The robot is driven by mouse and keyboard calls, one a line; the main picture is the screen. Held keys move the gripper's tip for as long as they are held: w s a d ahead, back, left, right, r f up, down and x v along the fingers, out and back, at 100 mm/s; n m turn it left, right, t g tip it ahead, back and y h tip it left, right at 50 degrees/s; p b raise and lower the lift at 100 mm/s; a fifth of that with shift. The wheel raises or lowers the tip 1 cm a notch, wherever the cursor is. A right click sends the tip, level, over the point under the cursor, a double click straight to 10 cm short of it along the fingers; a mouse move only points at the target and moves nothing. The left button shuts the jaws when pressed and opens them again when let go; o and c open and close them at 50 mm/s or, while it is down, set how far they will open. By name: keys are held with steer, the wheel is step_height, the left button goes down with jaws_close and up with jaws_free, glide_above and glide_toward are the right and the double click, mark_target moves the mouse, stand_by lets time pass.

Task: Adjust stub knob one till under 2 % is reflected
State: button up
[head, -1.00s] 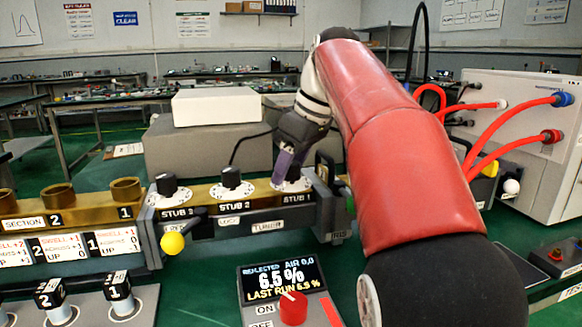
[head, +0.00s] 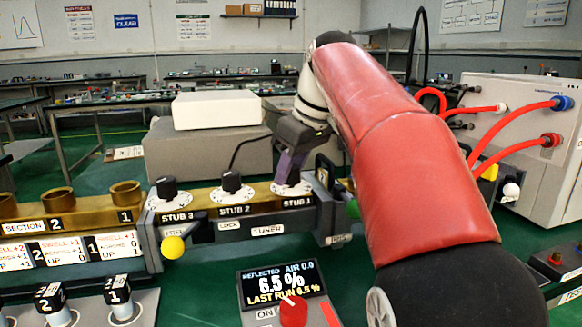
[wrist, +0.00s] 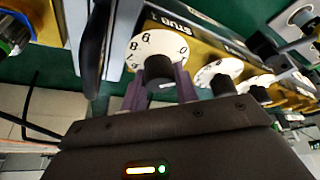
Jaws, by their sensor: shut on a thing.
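The stub 1 knob (wrist: 160,69) is a black knob on a white numbered dial (wrist: 160,42) in the wrist view. My gripper (wrist: 160,88) has its purple fingers on both sides of the knob, shut on it. In the head view my gripper (head: 290,170) comes down on the stub 1 dial (head: 293,189) at the right end of the tuner (head: 268,230), and its fingers hide the knob. The display (head: 280,281) reads reflected 6.5 %, air 0.0 and last run 6.5 %.
The stub 2 knob (head: 232,182) and stub 3 knob (head: 167,188) stand left of my gripper. A yellow ball-ended lever (head: 173,247) sticks out in front. A red knob (head: 293,311) is below the display. A black handle (wrist: 97,45) stands close beside my gripper.

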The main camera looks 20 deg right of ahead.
steer(key=m+h, duration=0.1)
steer(key=m, duration=0.2)
steer(key=m+h+p, duration=0.1)
steer(key=m, duration=0.2)
steer(key=shift+t, duration=0.4)
steer(key=m+h+p, duration=0.1)
steer(key=m+h, duration=0.1)
steer(key=m, duration=0.3)
steer(key=shift+m, duration=0.3)
steer(key=o, duration=1)
steer(key=shift+h, duration=0.3)
steer(key=v, duration=0.7)
steer(key=shift+s+r, duration=0.1)
steer(key=shift+r, duration=0.25)
